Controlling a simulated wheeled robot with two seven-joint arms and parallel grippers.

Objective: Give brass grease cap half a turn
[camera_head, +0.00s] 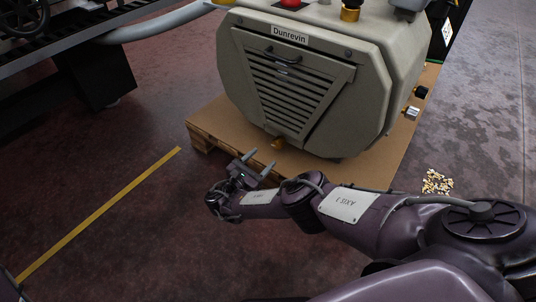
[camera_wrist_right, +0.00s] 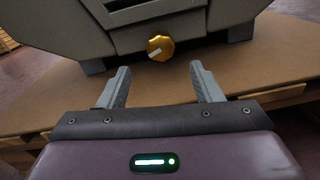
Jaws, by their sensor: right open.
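The brass grease cap (camera_wrist_right: 161,47) is a lobed golden knob with a pale mark on its face, low on the front of the grey machine. It also shows in the head view (camera_head: 278,143) near the machine's lower edge. My right gripper (camera_wrist_right: 158,82) is open and empty, its two grey fingers pointing at the machine. In the wrist view the cap appears between and beyond the fingertips, apart from them. In the head view the right gripper (camera_head: 258,162) is just in front of and left of the cap. My left gripper is not in view.
The grey machine labelled Dunrevin (camera_head: 375,85) stands on a brown pallet (camera_head: 215,125). A second brass part (camera_head: 350,11) is on its top, beside a red one (camera_head: 291,4). A small pile of pale bits (camera_head: 437,183) lies on the floor at right. Floor at left is clear beside a yellow line (camera_head: 100,214).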

